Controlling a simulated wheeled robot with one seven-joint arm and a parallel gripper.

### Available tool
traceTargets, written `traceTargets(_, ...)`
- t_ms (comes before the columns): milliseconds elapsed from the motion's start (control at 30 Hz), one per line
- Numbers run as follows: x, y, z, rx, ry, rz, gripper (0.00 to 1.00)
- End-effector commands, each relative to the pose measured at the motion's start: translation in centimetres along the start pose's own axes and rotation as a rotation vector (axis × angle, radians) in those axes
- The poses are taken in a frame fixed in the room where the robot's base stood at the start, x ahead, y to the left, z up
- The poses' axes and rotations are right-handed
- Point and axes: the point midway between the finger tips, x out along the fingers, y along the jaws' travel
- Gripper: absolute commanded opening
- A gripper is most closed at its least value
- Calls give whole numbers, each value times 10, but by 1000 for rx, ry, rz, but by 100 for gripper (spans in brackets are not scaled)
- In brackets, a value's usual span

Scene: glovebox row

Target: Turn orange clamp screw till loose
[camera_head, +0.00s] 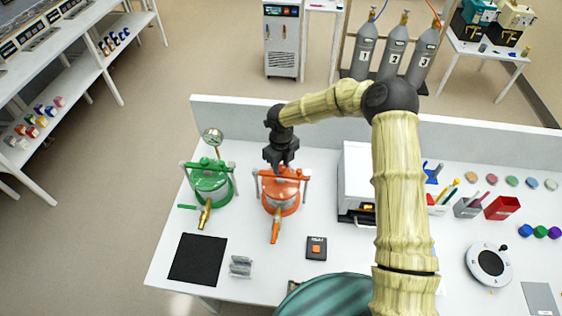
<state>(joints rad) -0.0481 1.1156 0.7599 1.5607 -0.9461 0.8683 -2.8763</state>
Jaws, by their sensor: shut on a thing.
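The orange vessel (271,195) stands upright on the white bench, with an orange lid, side clamp posts and a brass-coloured spout pointing to the front. My gripper (281,167) is at the top of its lid, pointing down. It is shut on the orange clamp screw, which the fingers and wrist mostly hide. How far the screw has turned cannot be seen. A similar green vessel (209,184) with a pressure gauge (212,137) stands to its left, apart from my gripper.
A white box-shaped device (356,165) stands close to the right of the orange vessel. A black mat (198,259), a small clear block (240,266) and a dark pad with an orange button (316,248) lie in front. A low white panel (225,110) runs along the bench's back.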

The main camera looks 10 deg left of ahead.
Motion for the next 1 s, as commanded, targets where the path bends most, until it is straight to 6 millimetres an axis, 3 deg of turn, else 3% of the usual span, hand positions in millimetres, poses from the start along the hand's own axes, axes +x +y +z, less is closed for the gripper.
traceTargets(33,-7,-1,2,-35,-7,1,5)
traceTargets(400,-5,-1,2,-227,-7,-2,5)
traceTargets(933,-3,-2,2,-259,-8,-5,5)
traceTargets(967,-3,-2,2,-259,-8,-5,30)
traceTargets(1000,-3,-2,2,-258,-8,-5,38)
